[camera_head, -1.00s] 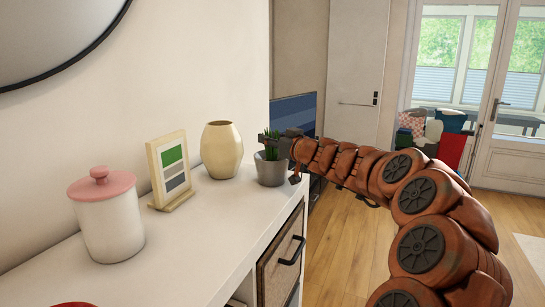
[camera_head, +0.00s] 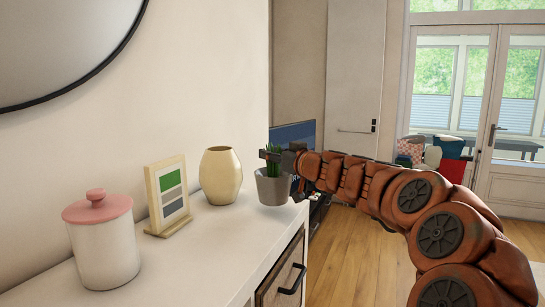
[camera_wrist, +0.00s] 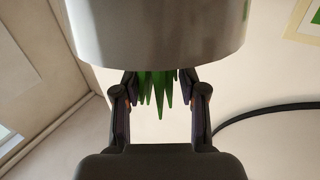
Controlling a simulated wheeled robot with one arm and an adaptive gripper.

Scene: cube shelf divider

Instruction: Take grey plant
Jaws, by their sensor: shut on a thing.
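The grey plant is a smooth grey pot (camera_head: 272,187) with spiky green leaves (camera_head: 273,167). It is upright at the far right end of the white shelf top and looks slightly raised above it. In the wrist view, the pot (camera_wrist: 158,30) fills the top middle, with leaves (camera_wrist: 157,92) hanging down in the picture between my two dark fingers. The exact contact spots are hidden behind the pot.
On the white shelf (camera_head: 215,245) stand a cream vase (camera_head: 220,176), a framed colour card (camera_head: 170,193) and a white jar with a pink lid (camera_head: 104,240). A round mirror (camera_head: 60,45) hangs above. Open wooden floor (camera_head: 350,265) lies to the right.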

